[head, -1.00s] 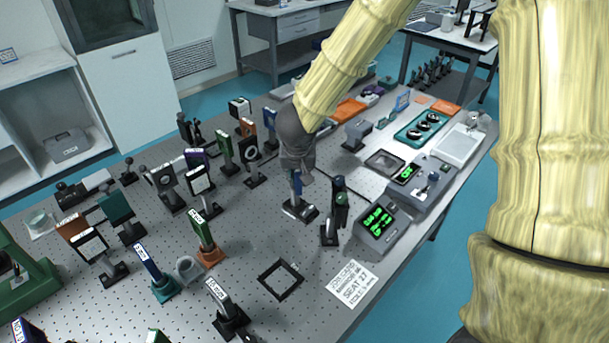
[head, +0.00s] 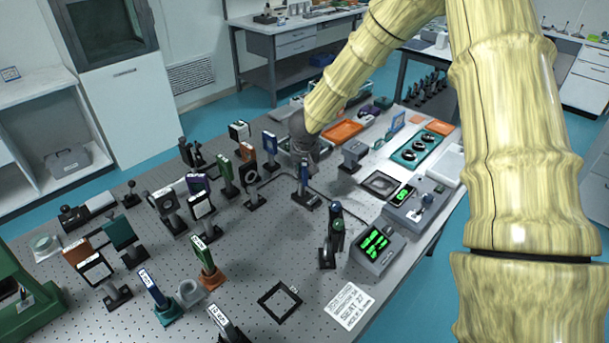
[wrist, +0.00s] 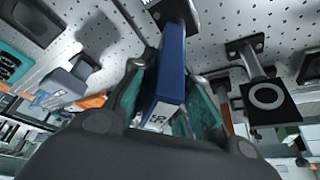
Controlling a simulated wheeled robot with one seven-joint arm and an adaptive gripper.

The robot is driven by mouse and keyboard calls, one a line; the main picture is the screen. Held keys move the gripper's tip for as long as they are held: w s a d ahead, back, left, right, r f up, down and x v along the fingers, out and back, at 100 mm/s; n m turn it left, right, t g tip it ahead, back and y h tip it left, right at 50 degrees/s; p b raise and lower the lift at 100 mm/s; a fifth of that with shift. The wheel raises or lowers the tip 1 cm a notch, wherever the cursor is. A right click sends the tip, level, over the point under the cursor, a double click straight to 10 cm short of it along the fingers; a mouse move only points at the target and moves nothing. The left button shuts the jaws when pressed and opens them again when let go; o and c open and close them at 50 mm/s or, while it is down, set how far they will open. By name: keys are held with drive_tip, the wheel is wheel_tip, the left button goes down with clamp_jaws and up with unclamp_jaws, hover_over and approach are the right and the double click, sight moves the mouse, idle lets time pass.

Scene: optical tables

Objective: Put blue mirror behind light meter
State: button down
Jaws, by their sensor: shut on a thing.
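The blue mirror (head: 304,178) is a narrow upright blue plate on a black base (head: 308,199), past the middle of the table. My gripper (head: 305,163) is above it, with its fingertips largely hidden in the head view. In the wrist view my gripper (wrist: 165,90) is shut on the blue mirror (wrist: 172,62), one teal-padded finger on each side. I cannot tell whether its base touches the table. I take the grey box with green digits (head: 375,250) at the right edge as the light meter; the mirror is farther back and to its left.
A dark post mount with a green part (head: 333,238) stands between the mirror and the grey box. A second grey box with a green display (head: 404,197) is behind that box. A printed card (head: 349,305) lies in front.

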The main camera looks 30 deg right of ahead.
sight(305, 165)
drive_tip(key=shift+f, duration=1.7)
drive_tip(key=c, duration=1.4)
unclamp_jaws()
drive_tip(key=shift+f, duration=0.1)
drive_tip(key=shift+o, duration=0.2)
drive_tip(key=v, duration=1.2)
